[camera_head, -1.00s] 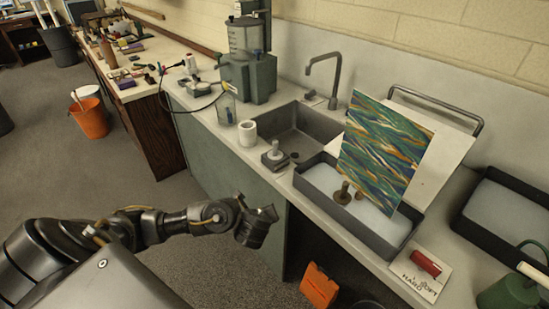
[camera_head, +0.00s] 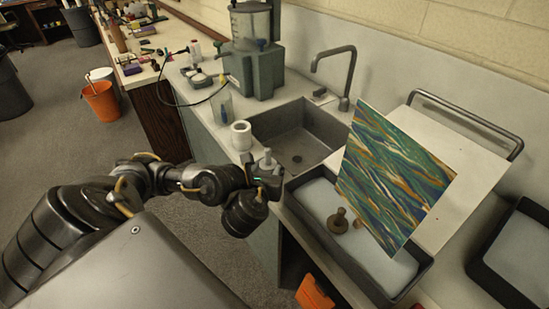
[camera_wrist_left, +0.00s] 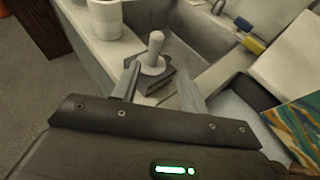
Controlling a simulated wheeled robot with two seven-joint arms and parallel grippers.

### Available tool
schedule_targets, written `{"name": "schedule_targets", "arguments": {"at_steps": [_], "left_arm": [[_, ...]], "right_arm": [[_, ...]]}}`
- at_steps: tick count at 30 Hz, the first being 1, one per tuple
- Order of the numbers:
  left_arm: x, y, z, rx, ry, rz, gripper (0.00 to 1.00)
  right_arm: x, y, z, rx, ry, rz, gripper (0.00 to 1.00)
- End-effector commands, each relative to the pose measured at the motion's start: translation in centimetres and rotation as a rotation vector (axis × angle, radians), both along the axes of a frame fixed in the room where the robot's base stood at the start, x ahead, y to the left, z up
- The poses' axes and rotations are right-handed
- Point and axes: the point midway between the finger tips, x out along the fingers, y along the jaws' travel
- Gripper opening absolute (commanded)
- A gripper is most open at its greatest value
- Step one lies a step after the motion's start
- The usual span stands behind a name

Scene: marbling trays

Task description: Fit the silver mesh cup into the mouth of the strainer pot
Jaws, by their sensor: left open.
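A white, round, open-topped pot (camera_head: 241,134) stands on the counter at the sink's left corner; it also shows in the left wrist view (camera_wrist_left: 104,18). It looks like the strainer pot. Beside it, a pale piece with an upright stem and round flange (camera_head: 267,159) sits on a dark square block. In the left wrist view this piece (camera_wrist_left: 155,50) stands upright just beyond my fingertips; I cannot tell whether it is the silver mesh cup, as no mesh shows. My left gripper (camera_wrist_left: 158,88) is open and empty, its fingers either side of the block in that view. My right gripper is out of view.
The sink (camera_head: 300,140) and its tap (camera_head: 347,75) lie behind. A dark tray (camera_head: 292,200) with a brown piece (camera_head: 338,221) and a marbled sheet (camera_head: 390,180) stand to the right.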

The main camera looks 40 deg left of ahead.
Motion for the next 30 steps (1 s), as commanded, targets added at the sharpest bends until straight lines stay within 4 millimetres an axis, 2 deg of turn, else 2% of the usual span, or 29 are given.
{"name": "schedule_targets", "arguments": {"at_steps": [3,6,7,12,18,30], "left_arm": [[0.8,1.0,-1.0,0.003,-0.001,0.011,0.43],[2.1,1.9,-1.6,0.002,-0.002,0.014,0.43],[2.6,2.1,-1.4,0.003,-0.002,0.013,0.43],[4.0,2.8,-1.9,0.001,0.001,0.010,0.43],[4.5,2.9,-2.1,-0.001,0.001,0.007,0.43],[8.4,5.1,-3.9,-0.001,-0.001,0.006,0.43]], "right_arm": [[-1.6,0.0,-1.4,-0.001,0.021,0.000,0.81],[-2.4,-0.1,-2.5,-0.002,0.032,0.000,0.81],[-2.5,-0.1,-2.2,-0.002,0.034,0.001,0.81],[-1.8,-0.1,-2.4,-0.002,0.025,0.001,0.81],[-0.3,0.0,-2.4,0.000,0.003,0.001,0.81],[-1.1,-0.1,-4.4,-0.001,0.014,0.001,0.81]]}}
